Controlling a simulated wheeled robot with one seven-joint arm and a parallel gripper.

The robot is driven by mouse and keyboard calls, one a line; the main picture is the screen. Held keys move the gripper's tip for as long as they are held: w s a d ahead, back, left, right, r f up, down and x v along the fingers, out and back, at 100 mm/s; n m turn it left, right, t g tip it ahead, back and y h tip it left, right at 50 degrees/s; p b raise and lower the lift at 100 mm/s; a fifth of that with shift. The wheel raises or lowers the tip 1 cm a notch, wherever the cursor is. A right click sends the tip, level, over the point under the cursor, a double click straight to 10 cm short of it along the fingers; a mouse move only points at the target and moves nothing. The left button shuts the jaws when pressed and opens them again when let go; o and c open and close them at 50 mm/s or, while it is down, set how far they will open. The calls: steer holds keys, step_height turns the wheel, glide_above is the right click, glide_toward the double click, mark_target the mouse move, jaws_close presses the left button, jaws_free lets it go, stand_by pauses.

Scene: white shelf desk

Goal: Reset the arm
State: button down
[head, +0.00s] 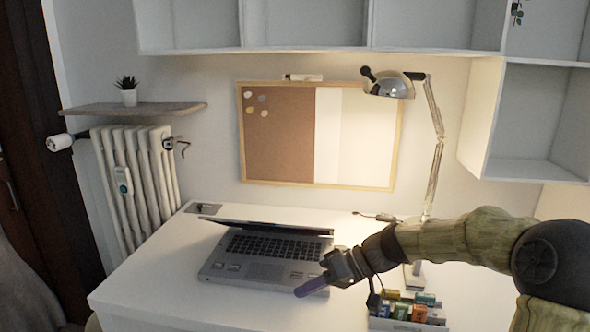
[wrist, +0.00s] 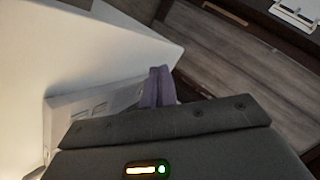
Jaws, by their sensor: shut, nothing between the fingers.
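My gripper (head: 312,286) is over the front right corner of the open laptop (head: 262,247) in the head view, with its purple fingers pointing left. The fingers (wrist: 158,86) are together and empty in the wrist view. I cannot tell how high they are above the laptop. My arm reaches in from the right side of the head view.
The white desk (head: 150,290) is clear at the front left. A desk lamp (head: 437,150) stands behind my arm. A tray of small coloured items (head: 405,324) sits below my arm. White shelves (head: 320,50) hang above, and a radiator (head: 140,185) is at the left.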

steer(key=s+d+f+m+h, duration=0.4)
steer(key=s+f+h, duration=0.25)
steer(key=f, duration=0.35)
steer(key=s+d+f+m+t+h, duration=0.3)
steer(key=s+d+h, duration=0.2)
steer(key=s+d, duration=0.3)
steer(key=w+p+v, duration=0.2)
steer(key=p+v, duration=0.8)
steer(key=p, duration=0.1)
steer(key=w+r+p+v, duration=0.1)
steer(key=w+p+v, duration=0.2)
steer(key=p+v, duration=0.7)
steer(key=w+r+p+v, duration=0.1)
steer(key=w+p+v, duration=0.1)
steer(key=p+v, duration=0.9)
steer(key=shift+r+m+p, duration=0.3)
steer(key=shift+r, duration=0.2)
steer(key=shift+d, duration=0.1)
steer(key=shift+s, duration=0.15)
